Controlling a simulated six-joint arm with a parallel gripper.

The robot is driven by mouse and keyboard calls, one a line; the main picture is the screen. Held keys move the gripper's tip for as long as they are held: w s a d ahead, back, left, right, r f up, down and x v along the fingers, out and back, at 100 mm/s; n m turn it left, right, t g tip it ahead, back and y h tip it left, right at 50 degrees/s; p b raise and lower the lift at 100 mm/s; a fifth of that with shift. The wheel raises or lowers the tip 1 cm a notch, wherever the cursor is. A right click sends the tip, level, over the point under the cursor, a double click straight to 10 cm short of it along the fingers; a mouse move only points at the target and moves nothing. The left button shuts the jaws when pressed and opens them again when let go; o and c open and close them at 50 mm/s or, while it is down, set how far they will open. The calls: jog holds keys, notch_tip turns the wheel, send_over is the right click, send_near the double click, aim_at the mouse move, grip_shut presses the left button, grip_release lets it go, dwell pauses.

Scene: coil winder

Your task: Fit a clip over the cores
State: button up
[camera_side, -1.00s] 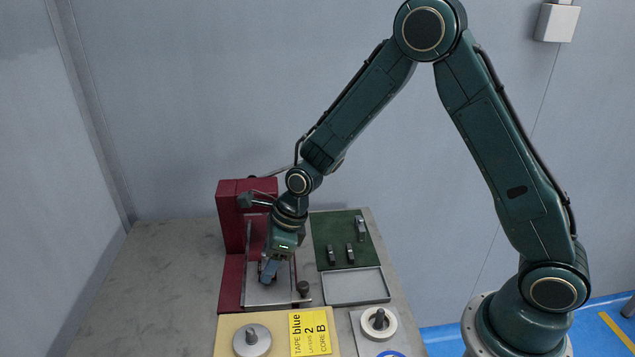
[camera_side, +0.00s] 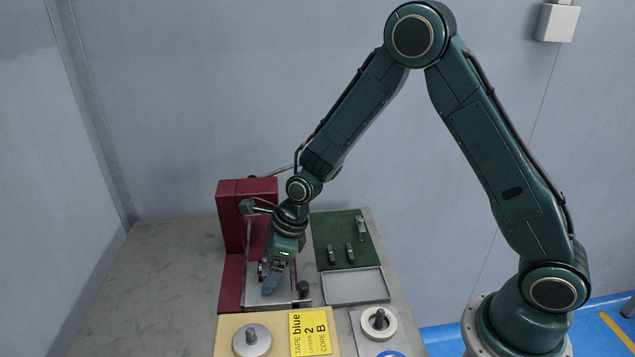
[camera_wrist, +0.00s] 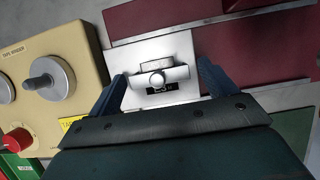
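My gripper (camera_wrist: 160,84) is open. I see no clip between the fingers. In the side view my gripper (camera_side: 271,282) points down over the metal plate of the red winder (camera_side: 231,235); the fingers hide part of what is below. Small dark clip-like pieces (camera_side: 350,253) stand on the green mat (camera_side: 324,228) to the right. I cannot make out the cores clearly.
An empty grey tray (camera_side: 353,287) lies in front of the mat. A post with a dark knob (camera_side: 303,289) stands by the plate's right edge. The cream tape winder (camera_wrist: 38,48), a yellow card (camera_side: 309,333) and a white ring on a peg (camera_side: 378,323) are nearer.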

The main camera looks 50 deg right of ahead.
jog(key=shift+r, duration=0.2)
jog(key=v, duration=1.3)
jog(key=shift+r, duration=0.25)
jog(key=shift+s+d, duration=0.1)
jog(key=shift+s, duration=0.05)
dwell(0.5)
jog(key=s+d+r+n+h, duration=0.1)
jog(key=s+d+r+n, duration=0.1)
jog(key=s+r+n, duration=0.2)
jog(key=s+d+r+n+t+h, duration=0.1)
jog(key=s+d+r+n, duration=0.2)
jog(key=s+n, duration=0.8)
jog(key=s+d+r+n+t+h, duration=0.1)
jog(key=s+d+r+n, duration=0.2)
jog(key=s+r+n, duration=0.2)
jog(key=s+n, duration=0.3)
jog(key=n, duration=0.4)
jog(key=shift+s+r, duration=0.25)
jog(key=shift+r, duration=0.05)
